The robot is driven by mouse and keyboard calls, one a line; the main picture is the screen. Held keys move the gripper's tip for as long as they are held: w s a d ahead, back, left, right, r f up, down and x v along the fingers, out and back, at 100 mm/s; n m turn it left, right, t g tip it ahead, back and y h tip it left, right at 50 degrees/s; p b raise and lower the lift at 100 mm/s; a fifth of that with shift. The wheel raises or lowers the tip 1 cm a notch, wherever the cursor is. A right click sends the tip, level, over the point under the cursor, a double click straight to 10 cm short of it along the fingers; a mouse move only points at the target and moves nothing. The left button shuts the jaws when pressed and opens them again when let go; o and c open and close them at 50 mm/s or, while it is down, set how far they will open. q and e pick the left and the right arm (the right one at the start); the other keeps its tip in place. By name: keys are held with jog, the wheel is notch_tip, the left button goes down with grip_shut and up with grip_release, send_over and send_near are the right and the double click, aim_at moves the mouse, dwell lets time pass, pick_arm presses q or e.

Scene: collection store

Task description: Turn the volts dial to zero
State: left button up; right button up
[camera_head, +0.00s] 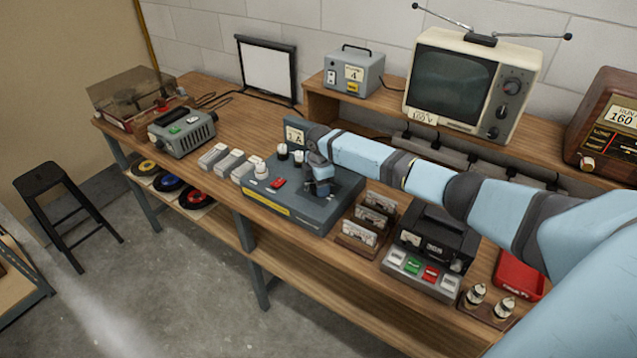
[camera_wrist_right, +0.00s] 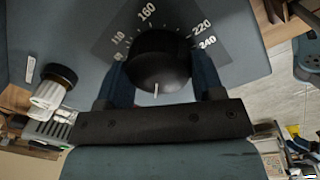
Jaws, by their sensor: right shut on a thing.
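The volts dial is a round black knob (camera_wrist_right: 160,62) on a grey-blue unit, with a scale in the right wrist view showing 160, 220 and 240. Its white pointer line faces the bottom of that view, away from the 160 mark. My right gripper (camera_wrist_right: 160,78) is shut on the knob, with one dark blue finger on each side. In the head view the right gripper (camera_head: 318,182) is over the right part of the unit (camera_head: 318,214) and hides the dial. A zero mark cannot be made out. My left gripper is not in view.
On the unit's left are a white knob (camera_head: 261,171), a red switch (camera_head: 278,183) and a yellow label strip (camera_head: 267,203). Small meters (camera_head: 374,220) stand close on its right. A television (camera_head: 467,85) is on the shelf behind. My right arm crosses above the bench's right side.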

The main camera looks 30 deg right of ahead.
jog(key=o, duration=0.9)
jog(key=r, duration=0.4)
jog(key=r+b, duration=0.1)
jog(key=r, duration=0.4)
jog(key=s+r, duration=0.1)
jog(key=r, duration=0.3)
jog(key=shift+a+r+b, duration=0.1)
jog(key=shift+r+b, duration=0.25)
jog(key=shift+r, duration=0.05)
